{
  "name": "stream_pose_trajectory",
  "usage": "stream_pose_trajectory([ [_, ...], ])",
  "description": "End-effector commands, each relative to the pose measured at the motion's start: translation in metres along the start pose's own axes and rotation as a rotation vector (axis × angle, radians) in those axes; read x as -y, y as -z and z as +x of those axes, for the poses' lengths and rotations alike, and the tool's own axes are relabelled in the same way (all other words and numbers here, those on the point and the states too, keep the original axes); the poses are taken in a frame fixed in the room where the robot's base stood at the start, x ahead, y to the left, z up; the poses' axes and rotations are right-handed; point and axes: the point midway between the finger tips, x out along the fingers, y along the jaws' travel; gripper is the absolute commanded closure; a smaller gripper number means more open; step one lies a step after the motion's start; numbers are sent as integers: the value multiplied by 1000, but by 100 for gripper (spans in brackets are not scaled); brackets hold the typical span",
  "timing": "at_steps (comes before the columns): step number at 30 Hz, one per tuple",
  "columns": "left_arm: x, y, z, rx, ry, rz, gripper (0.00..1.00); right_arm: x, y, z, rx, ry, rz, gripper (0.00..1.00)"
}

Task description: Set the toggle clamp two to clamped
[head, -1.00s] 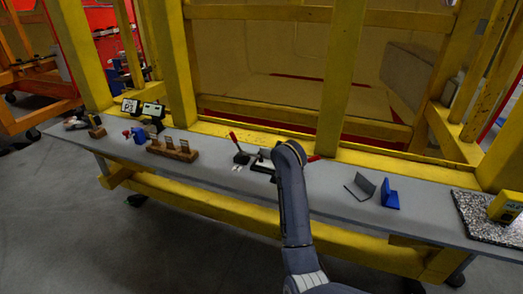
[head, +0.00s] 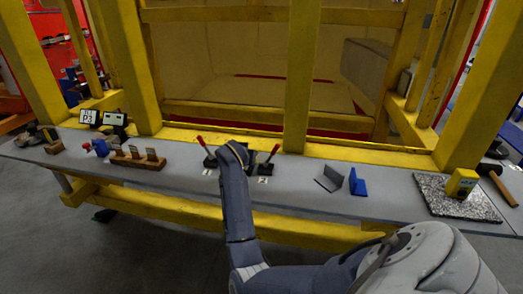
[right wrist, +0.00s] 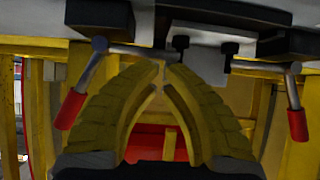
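Toggle clamp two (head: 261,169) stands on the grey table behind the label 2. Its red handle (head: 273,153) leans up and to the right. Toggle clamp one (head: 209,161) is to its left, with its red handle (head: 201,141) leaning up and left. My right arm reaches up between the two clamps, and its gripper is mostly hidden in the head view. In the right wrist view my right gripper (right wrist: 162,70) has its fingertips together with nothing between them. Red handles hang apart from it on the left (right wrist: 70,108) and right (right wrist: 297,124). My left gripper is out of view.
A grey angled plate (head: 329,179) and a blue bracket (head: 357,182) stand right of the clamps. Wooden blocks with upright plates (head: 138,159) are on the left. Yellow beams rise behind.

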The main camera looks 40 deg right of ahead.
Motion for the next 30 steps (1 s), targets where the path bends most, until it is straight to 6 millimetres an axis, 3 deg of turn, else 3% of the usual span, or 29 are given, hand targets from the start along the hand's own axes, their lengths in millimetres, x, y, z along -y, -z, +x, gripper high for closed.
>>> stream_pose_trajectory([
  [14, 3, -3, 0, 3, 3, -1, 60, 1, 0, -4, 0, 1, 1, 100],
  [30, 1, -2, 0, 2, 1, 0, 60, 0, 0, -67, 0, 1, 2, 100],
])
